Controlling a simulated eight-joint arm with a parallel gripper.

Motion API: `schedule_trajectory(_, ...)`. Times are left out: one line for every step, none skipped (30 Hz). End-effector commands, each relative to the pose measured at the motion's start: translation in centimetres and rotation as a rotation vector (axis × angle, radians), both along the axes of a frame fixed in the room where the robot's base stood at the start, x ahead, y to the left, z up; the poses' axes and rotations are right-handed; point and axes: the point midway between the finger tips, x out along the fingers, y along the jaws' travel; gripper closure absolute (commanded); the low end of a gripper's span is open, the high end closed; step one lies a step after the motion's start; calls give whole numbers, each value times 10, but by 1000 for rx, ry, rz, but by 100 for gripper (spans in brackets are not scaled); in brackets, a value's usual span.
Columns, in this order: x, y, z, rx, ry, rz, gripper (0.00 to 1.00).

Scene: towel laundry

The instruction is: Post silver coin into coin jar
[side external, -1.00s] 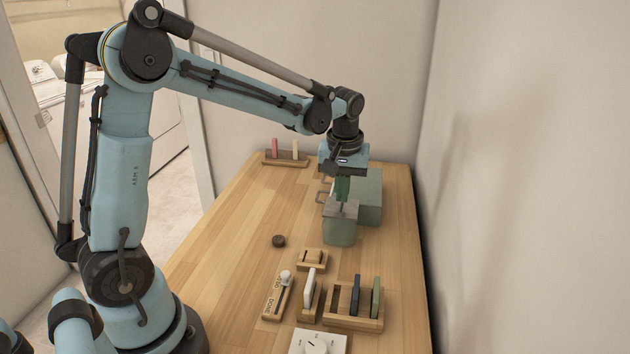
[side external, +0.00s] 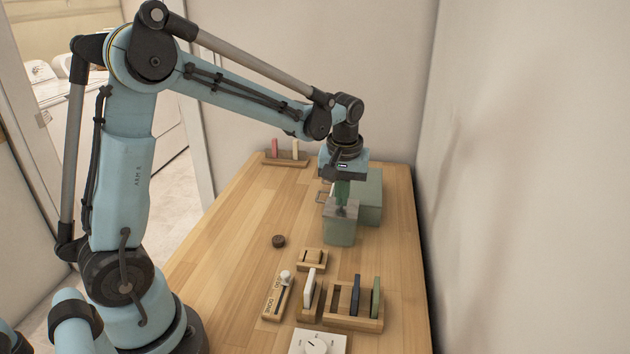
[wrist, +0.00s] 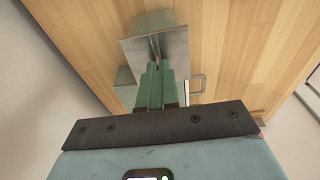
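The coin jar (side external: 339,231) is a green box with a grey metal lid (side external: 341,209) on the right side of the bench. In the wrist view the lid (wrist: 146,49) shows a narrow dark slot in line with my fingers. My gripper (side external: 341,203) points down with its green fingertips at the lid, over the slot. In the wrist view its fingers (wrist: 158,68) are close together with a thin gap. I cannot make out the silver coin; anything between the fingertips is hidden or too small to tell.
A dark round disc (side external: 279,241) lies on the bench. Wooden holders with upright slabs (side external: 353,317), a slider block and a white dial box (side external: 318,343) fill the front. The left middle is clear.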

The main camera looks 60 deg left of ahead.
Motion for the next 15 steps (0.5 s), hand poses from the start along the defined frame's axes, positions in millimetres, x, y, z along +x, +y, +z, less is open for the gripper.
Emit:
schedule_trajectory(0,0,-1,0,0,0,100)
schedule_trajectory(0,0,-1,0,0,0,100)
schedule_trajectory(0,0,-2,0,0,0,100)
schedule_trajectory(0,0,-3,0,0,0,100)
schedule_trajectory(0,0,-3,0,0,0,100)
schedule_trajectory(0,0,-4,0,0,0,100)
schedule_trajectory(0,0,-4,0,0,0,100)
schedule_trajectory(0,0,-4,0,0,0,97)
schedule_trajectory(0,0,-4,0,0,0,91)
schedule_trajectory(0,0,-4,0,0,0,87)
schedule_trajectory(0,0,-4,0,0,0,82)
schedule_trajectory(0,0,-4,0,0,0,76)
schedule_trajectory(0,0,-4,0,0,0,71)
schedule_trajectory(0,0,-4,0,0,0,69)
schedule_trajectory(0,0,-4,0,0,0,69)
